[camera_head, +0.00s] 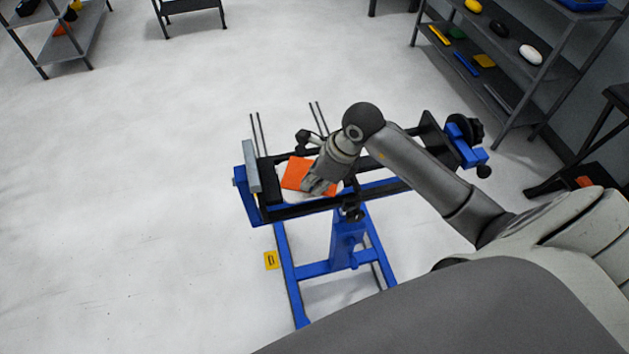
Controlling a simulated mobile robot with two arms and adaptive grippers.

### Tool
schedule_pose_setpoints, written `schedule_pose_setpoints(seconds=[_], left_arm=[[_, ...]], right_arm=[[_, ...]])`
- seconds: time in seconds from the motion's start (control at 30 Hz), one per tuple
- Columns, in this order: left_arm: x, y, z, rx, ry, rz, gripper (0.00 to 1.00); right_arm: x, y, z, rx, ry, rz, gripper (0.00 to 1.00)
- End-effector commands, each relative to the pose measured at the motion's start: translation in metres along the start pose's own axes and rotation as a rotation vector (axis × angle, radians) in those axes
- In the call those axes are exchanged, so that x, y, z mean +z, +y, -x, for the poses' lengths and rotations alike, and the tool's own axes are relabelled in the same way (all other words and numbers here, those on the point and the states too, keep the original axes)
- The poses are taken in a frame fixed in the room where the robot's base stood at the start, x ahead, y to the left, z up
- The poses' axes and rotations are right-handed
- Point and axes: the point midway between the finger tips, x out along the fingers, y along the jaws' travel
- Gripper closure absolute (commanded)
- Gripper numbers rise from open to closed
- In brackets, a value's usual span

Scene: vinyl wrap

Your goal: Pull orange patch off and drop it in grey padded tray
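The orange patch (296,173) lies on a pale piece (293,196) held in the blue and black stand in the middle of the view. My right gripper (318,187) is over the right part of the patch, close to its lower right edge. My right arm comes in from the right and hides part of the patch and stand. The fingers are small and dark here, and I cannot tell whether they are open or shut or touch the patch. My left gripper is not in view. I cannot make out a grey padded tray for certain.
The blue stand (347,240) has black rails, thin upright rods and knobs around the patch. A shelf (515,60) with several coloured items stands at the upper right. The pale floor on the left is clear.

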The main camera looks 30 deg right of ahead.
Motion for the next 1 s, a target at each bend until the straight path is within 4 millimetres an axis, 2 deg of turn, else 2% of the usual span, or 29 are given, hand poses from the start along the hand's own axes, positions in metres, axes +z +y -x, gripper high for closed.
schedule_pose_setpoints(seconds=[1.0], left_arm=[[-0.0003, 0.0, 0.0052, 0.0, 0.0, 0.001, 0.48]], right_arm=[[0.0044, -0.0002, 0.0101, -0.001, -0.001, 0.0, 1.0]])
